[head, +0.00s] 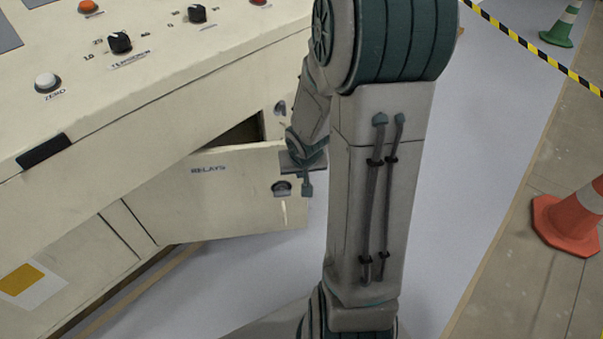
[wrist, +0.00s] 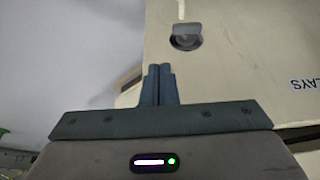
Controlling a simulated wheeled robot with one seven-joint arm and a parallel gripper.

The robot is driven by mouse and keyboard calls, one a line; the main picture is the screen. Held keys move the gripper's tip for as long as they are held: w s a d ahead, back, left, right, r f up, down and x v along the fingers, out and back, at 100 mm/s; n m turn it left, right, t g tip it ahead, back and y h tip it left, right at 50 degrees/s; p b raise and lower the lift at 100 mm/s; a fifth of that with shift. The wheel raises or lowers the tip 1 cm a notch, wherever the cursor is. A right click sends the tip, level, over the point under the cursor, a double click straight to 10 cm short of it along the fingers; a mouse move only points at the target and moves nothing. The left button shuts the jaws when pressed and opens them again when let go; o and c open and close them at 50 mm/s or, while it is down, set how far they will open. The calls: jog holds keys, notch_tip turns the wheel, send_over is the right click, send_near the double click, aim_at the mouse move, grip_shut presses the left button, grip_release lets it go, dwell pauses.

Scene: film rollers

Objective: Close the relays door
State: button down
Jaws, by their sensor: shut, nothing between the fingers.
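The relays door (head: 222,185) is a cream panel marked "RELAYS" on the front of the cream cabinet. It stands swung out, with a dark opening (head: 240,132) showing above and behind it. Its recessed latch (head: 282,188) is near its free right edge. My gripper (head: 307,190) is at that free edge, just right of the latch. In the wrist view the door (wrist: 255,60) fills the right side, with the latch (wrist: 186,38) beyond my shut, empty fingers (wrist: 158,70). I cannot tell whether the fingers touch the door.
The cabinet's sloped top carries black knobs (head: 120,42) and a white button (head: 46,82). An orange cone (head: 570,218) and a green cone (head: 560,28) stand at the right, with yellow-black tape (head: 525,42). The grey floor (head: 480,150) between is clear.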

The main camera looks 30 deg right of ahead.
jog(key=w+f, duration=0.1)
jog(key=w+d, duration=0.1)
jog(key=w, duration=0.1)
jog(key=w+f+b, duration=0.1)
jog(key=shift+w+d+f, duration=0.3)
jog(key=shift+w+f, duration=0.05)
jog(key=shift+w, duration=0.05)
